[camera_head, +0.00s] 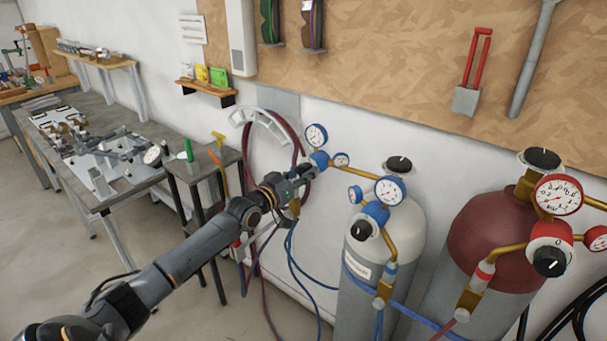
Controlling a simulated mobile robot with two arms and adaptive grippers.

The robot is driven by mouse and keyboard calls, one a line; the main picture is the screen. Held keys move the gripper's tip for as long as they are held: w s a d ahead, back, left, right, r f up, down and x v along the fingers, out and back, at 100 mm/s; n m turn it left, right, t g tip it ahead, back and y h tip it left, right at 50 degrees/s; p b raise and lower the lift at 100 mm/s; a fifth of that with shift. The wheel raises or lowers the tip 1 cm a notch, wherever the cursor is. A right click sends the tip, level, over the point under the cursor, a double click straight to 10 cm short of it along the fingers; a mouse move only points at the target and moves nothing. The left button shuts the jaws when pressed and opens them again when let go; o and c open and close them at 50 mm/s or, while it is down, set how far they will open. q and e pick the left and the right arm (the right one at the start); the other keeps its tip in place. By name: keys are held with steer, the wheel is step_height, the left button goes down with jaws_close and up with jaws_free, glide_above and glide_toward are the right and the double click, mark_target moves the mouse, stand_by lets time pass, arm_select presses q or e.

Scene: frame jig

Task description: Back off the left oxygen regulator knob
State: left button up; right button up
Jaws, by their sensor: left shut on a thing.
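The left blue regulator (319,160) has a large white-faced gauge (316,135) and a smaller one (341,160). My left arm reaches in from the lower left. My left gripper (302,172) is shut at the front of this regulator, where its knob would be; the knob is hidden by the fingers. A second blue regulator (375,212), with a black-faced knob (362,231) and two gauges, sits to the right in front of the grey cylinder (360,300). My right gripper is not in view.
A dark red-topped cylinder (490,235) with a red regulator (548,246) stands at right. Blue and red hoses (290,260) hang below my gripper. A small dark stand (205,168) and a workbench (130,183) are at left. Open floor lies at lower left.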

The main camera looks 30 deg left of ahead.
arm_select(q)
steer(key=n, duration=0.6)
steer(key=shift+n+b, duration=0.3)
steer(key=shift+b, duration=0.1)
steer(key=n, duration=0.4)
steer(key=shift+n, duration=0.3)
steer(key=n+p, duration=0.1)
steer(key=n, duration=0.4)
steer(key=n+p, duration=0.2)
steer(key=n, duration=0.3)
steer(key=shift+n+p, duration=0.4)
steer(key=o, duration=1.2)
steer(key=s, duration=0.8)
steer(key=s+a, duration=0.1)
steer(key=s, duration=0.3)
